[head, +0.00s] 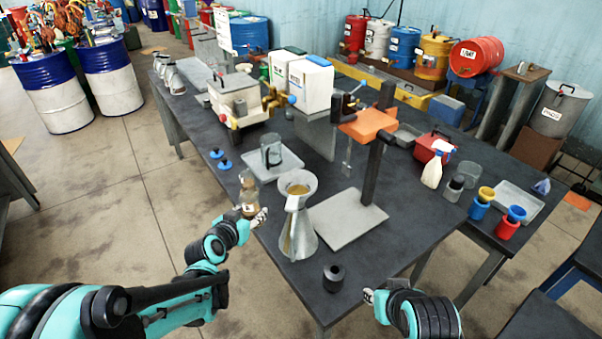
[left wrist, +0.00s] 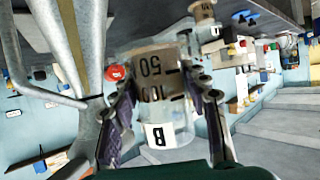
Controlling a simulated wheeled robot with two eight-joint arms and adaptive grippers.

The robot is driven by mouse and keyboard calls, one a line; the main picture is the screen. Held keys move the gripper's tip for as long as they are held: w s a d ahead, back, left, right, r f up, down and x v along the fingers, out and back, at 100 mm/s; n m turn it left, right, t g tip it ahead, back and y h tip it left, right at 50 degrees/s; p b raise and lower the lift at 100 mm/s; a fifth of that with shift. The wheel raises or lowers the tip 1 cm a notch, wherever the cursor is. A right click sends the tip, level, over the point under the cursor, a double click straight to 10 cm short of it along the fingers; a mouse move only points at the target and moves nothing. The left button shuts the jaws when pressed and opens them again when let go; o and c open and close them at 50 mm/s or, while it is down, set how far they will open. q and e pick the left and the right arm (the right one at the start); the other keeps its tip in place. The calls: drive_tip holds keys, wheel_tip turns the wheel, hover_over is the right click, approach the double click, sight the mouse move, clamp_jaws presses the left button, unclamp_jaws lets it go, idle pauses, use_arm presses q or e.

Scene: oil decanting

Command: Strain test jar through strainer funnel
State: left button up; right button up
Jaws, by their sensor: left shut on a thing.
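My left gripper (head: 256,216) is shut on a clear test jar (head: 249,193) with brownish contents, left of the metal jug and above the table's front edge. In the left wrist view the jar (left wrist: 172,128) sits between both fingers (left wrist: 160,110), with volume marks and a "B" label. The strainer funnel (head: 297,183) appears as the wide metal top of a conical metal jug (head: 300,236); something yellowish shows inside its mouth. Jar and funnel look close but apart. My right gripper (head: 369,296) is low at the table's front edge, seen only in small part.
A black cylinder (head: 333,278) stands in front of the jug. A stand with a grey base plate (head: 340,222) and dark post is to its right. A tray (head: 285,168) with a glass beaker (head: 271,151) stands behind. Red and blue cups (head: 508,226) are farther right.

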use_arm(q)
drive_tip(key=w+d+r+m+h+p, duration=0.1)
drive_tip(key=w+r, duration=0.3)
drive_tip(key=r, duration=0.1)
drive_tip(key=shift+w+d+r+m+g+h, duration=0.2)
drive_tip(key=shift+d+r+m+g+h, duration=0.05)
drive_tip(key=shift+m+g+h, duration=0.05)
drive_tip(key=shift+d+r+p, duration=0.1)
drive_tip(key=shift+r+p, duration=0.05)
drive_tip(key=shift+p, duration=0.3)
